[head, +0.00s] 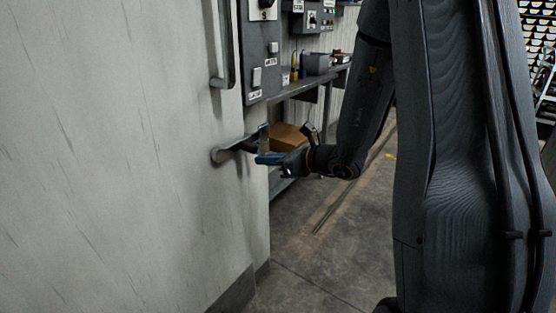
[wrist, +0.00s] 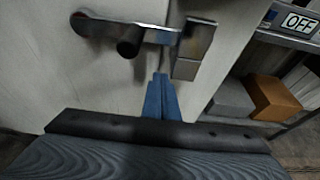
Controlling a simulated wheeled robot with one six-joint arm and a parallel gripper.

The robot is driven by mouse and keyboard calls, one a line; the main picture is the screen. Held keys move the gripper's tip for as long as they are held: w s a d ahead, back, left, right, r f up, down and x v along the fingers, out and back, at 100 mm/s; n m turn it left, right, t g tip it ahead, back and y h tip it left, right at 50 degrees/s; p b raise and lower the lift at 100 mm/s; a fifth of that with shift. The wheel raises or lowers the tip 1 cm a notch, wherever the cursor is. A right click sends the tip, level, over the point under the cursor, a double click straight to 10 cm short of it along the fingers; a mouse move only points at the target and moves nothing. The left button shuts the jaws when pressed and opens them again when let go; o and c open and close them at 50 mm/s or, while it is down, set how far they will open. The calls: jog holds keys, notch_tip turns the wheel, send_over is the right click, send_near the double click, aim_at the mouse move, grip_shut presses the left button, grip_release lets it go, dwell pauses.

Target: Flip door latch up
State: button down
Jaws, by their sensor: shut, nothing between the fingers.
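The door latch (head: 232,149) is a dark metal lever on the pale door at the left in the head view. In the wrist view the latch (wrist: 125,32) runs roughly level along the top, with a dark round knob hanging below its bar and a metal block at its right end. My gripper (head: 262,157) has blue fingers beside the latch's right end. In the wrist view my gripper (wrist: 160,80) is shut and empty, its tips just below the latch bar near the metal block. I cannot tell whether the tips touch the latch.
The pale door (head: 110,160) fills the left side, with a vertical handle (head: 220,50) above the latch. A grey switch panel (head: 262,60) is mounted beyond the door edge. A shelf with a brown box (head: 288,137) stands behind my gripper. The concrete floor (head: 320,240) below is clear.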

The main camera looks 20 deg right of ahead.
aim_at(259, 147)
jog(key=shift+w+a+r, duration=0.65)
jog(key=shift+w+r, duration=0.15)
jog(key=shift+w, duration=0.15)
jog(key=shift+r+p, duration=0.4)
jog(key=shift+r, duration=0.4)
jog(key=shift+r, duration=0.1)
